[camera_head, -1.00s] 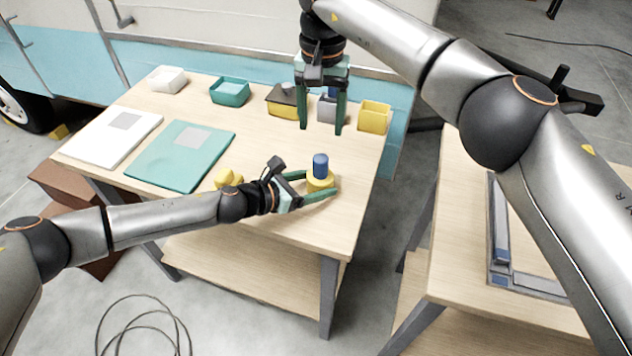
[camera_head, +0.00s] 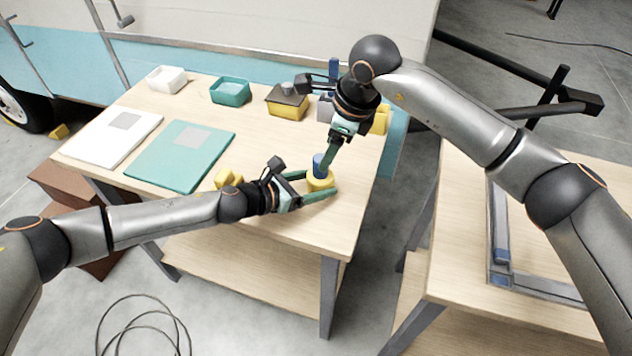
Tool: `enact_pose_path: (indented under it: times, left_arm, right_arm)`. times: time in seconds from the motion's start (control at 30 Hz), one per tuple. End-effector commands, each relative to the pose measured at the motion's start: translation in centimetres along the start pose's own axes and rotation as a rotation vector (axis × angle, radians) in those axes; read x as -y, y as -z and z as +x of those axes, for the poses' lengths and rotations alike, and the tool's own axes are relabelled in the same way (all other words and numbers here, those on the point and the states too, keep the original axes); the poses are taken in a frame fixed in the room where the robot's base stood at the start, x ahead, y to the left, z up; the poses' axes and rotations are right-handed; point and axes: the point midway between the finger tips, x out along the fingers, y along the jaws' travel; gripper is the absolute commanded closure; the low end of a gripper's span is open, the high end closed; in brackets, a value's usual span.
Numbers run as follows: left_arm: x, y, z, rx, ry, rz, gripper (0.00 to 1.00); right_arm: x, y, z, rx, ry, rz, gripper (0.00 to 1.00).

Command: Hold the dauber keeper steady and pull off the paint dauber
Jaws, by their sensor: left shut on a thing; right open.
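The dauber keeper, a small yellow round holder (camera_head: 320,181), stands on the wooden table near its front right edge. The blue paint dauber (camera_head: 318,166) sits upright in it, its top partly behind my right gripper. My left gripper (camera_head: 318,184) is shut on the yellow keeper, a finger on each side. My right gripper (camera_head: 326,165) is open and points down at the blue dauber from above right. Its fingers overlap in this view, so I cannot tell whether they touch the dauber.
A yellow block (camera_head: 228,178) lies beside my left wrist. White (camera_head: 167,79), teal (camera_head: 230,92) and yellow dark-topped (camera_head: 287,103) containers line the back. White (camera_head: 115,136) and teal (camera_head: 180,157) panels lie at left. A second table (camera_head: 450,250) with a frame stands at right.

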Motion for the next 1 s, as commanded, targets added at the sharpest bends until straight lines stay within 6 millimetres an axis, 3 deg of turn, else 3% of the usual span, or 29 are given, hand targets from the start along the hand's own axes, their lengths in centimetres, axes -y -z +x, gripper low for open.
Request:
enact_pose_path:
  times: [0.3,0.57,1.0]
  left_arm:
    - [0.0,-0.1,0.0,0.001,0.0,0.0,0.97]
    - [0.0,-0.1,0.0,0.001,0.0,0.0,0.97]
    - [0.0,-0.1,0.0,0.001,0.0,0.0,0.97]
  right_arm:
    - [-0.6,1.3,-1.2,0.116,0.063,0.454,0.32]
    - [-0.8,1.6,-1.4,0.156,0.074,0.59,0.32]
    - [-0.2,1.0,3.6,0.154,0.072,0.596,0.32]
